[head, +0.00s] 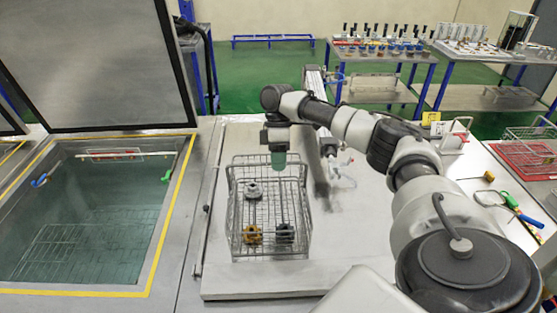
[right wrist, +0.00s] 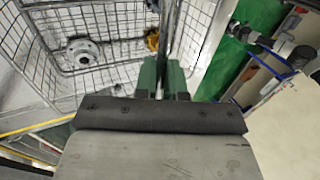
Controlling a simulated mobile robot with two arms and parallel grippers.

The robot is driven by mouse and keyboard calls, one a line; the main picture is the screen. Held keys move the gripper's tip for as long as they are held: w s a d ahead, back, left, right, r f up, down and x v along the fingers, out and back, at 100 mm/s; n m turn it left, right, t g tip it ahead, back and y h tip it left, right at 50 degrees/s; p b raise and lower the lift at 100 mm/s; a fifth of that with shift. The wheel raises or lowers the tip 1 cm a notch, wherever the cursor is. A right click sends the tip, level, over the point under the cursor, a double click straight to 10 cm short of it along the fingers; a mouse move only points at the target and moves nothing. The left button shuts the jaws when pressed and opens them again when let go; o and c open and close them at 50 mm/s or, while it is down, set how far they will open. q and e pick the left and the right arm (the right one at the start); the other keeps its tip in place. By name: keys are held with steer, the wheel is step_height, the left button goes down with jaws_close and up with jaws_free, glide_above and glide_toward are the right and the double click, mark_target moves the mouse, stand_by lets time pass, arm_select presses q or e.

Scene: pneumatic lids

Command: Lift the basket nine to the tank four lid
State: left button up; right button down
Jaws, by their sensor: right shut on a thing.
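A wire basket (head: 238,215) stands on the grey worktop right of the open tank. It holds a grey flanged part, a yellow part and a dark part. My right gripper (head: 279,160), with green fingers, is at the basket's far top edge, pointing down. In the right wrist view its fingers (right wrist: 165,77) are closed around an upright wire part of the basket (right wrist: 110,78). The tank (head: 90,215) at left is filled with greenish liquid, and its big grey lid (head: 95,60) stands raised behind it. I cannot read any number on basket or tank. My left gripper is not in view.
A yellow-edged rim (head: 165,228) surrounds the tank. A rail (head: 207,195) runs between tank and worktop. A red tray with a wire basket (head: 530,155) and green-handled tools (head: 510,201) lie at right. Shelves with parts (head: 385,50) stand behind.

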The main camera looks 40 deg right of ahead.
steer(key=shift+x, duration=0.9)
stand_by(0.4)
steer(key=c, duration=1.1)
jaws_free()
steer(key=shift+w+d+f, duration=0.1)
steer(key=shift+w, duration=0.15)
steer(key=shift+s, duration=0.1)
steer(key=shift+d+r+b, duration=0.1)
steer(key=shift+r+b, duration=0.15)
steer(key=shift+b, duration=0.15)
steer(key=shift+s+a+r+p+v, duration=0.3)
steer(key=shift+s+a+v, duration=0.2)
steer(key=shift+v, duration=3.1)
steer(key=shift+s+a+r+p+v, duration=0.15)
steer(key=shift+s+a+r+v, duration=0.3)
steer(key=shift+v, duration=3.1)
steer(key=shift+s+a+r+p+v, duration=0.25)
steer(key=shift+s+a+v, duration=0.3)
steer(key=shift+v, duration=3.05)
steer(key=shift+f, duration=0.1)
